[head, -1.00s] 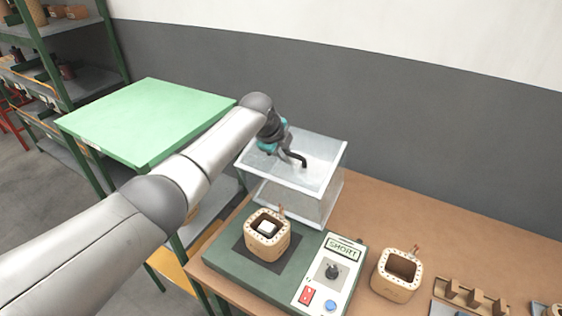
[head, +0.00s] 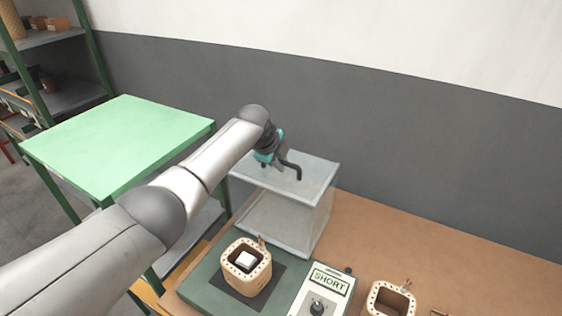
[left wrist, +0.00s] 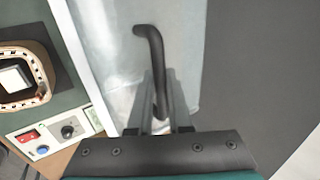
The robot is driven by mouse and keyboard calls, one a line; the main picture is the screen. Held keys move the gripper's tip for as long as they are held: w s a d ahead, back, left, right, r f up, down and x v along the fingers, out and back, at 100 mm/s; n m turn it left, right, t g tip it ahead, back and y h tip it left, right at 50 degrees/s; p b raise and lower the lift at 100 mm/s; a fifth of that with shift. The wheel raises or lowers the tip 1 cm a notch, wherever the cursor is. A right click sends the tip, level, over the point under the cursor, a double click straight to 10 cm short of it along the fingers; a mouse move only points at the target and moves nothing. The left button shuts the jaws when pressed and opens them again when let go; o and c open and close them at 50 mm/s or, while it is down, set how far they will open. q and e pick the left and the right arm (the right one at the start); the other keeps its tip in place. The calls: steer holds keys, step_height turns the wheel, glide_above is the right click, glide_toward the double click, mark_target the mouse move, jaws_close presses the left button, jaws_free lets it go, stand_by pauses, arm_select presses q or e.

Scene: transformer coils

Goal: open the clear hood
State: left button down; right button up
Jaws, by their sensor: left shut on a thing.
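The clear hood (head: 283,218) stands at the back of the green test base (head: 208,278), swung up behind the wooden coil (head: 246,270), which is uncovered. The hood also fills the middle of the left wrist view (left wrist: 115,40). Its black bent handle (head: 297,172) is on the face turned up. My left gripper (head: 280,163) is at this handle. In the left wrist view, its fingers (left wrist: 160,112) are shut around one end of the handle (left wrist: 150,38). The hood's hinge is hidden. My right gripper is not in view.
A control panel (head: 322,290) with a "SHORT" display is on the base, right of the coil. Another coil (head: 390,299) stands on the brown table (head: 420,250). A green-topped table (head: 120,145) is at left; a grey wall (head: 430,150) is behind.

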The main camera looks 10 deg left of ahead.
arm_select(q)
steer(key=shift+s+f, duration=0.1)
steer(key=c, duration=1.1)
jaws_free()
steer(key=shift+a, duration=0.1)
steer(key=shift+v, duration=0.75)
steer(key=v, duration=1.4)
steer(key=shift+p, duration=0.35)
